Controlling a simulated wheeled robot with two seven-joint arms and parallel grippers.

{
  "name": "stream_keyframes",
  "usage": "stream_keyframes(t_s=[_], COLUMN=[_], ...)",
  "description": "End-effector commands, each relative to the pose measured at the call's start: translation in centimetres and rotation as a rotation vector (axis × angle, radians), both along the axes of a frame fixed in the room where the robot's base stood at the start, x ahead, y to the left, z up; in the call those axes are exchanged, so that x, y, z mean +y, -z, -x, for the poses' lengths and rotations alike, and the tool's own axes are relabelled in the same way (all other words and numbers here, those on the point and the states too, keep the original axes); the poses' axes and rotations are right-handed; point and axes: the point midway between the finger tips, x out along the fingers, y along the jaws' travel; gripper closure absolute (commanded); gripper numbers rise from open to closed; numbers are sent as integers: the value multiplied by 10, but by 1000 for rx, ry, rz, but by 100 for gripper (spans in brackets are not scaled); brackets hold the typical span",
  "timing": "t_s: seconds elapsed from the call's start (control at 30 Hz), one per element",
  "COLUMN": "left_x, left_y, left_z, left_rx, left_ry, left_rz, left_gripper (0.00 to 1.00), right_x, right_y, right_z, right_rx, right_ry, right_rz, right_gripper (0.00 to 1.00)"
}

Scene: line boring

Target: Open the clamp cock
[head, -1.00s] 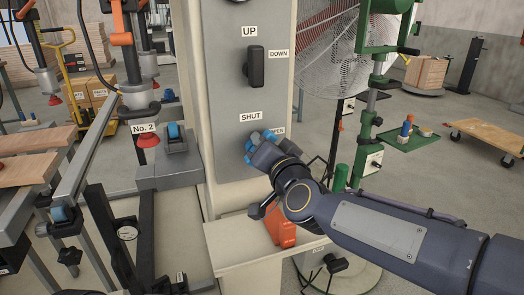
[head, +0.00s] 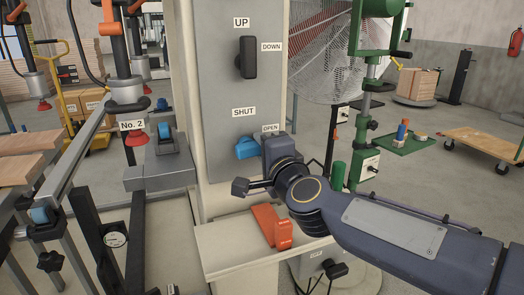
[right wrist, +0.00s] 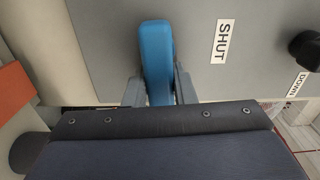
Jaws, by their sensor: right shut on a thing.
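The clamp cock is a blue lever (head: 247,148) on the grey panel, below the SHUT label (head: 243,113) and left of the OPEN label (head: 270,128). In the right wrist view the blue lever (right wrist: 157,60) stands between the two grey fingers. My right gripper (head: 262,147) is at the lever from the right and is shut on it; the wrist hides the right end of the lever in the head view. The gripper also shows in the right wrist view (right wrist: 159,92). My left gripper is not in view.
A black UP/DOWN switch (head: 248,58) sits higher on the same panel. An orange block (head: 271,226) lies on the cream ledge (head: 225,262) below my right wrist. A rail with a No. 2 label (head: 132,125) and a gauge stands to the left.

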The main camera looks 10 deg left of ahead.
Motion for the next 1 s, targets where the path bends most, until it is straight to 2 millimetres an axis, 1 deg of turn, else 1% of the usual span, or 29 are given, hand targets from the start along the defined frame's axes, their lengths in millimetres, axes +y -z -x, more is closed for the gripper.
stream_keyframes(t_s=[0.03,0.23,0.7,0.73,0.87,0.9,1.0], left_x=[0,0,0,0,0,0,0], left_y=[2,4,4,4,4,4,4], left_z=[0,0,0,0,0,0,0], left_rx=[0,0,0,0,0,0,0], left_ry=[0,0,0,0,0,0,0], left_rz=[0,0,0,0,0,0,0], left_gripper=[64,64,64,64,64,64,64], right_x=[0,0,0,0,0,0,0], right_y=[3,3,3,3,3,3,3], right_z=[0,0,0,0,0,0,0], right_rx=[11,36,45,45,44,43,43], right_ry=[-1,-1,-1,-1,-1,0,0], right_rz=[-12,-50,-61,-61,-61,-60,-60], right_gripper=[99,99,99,74,57,55,55])
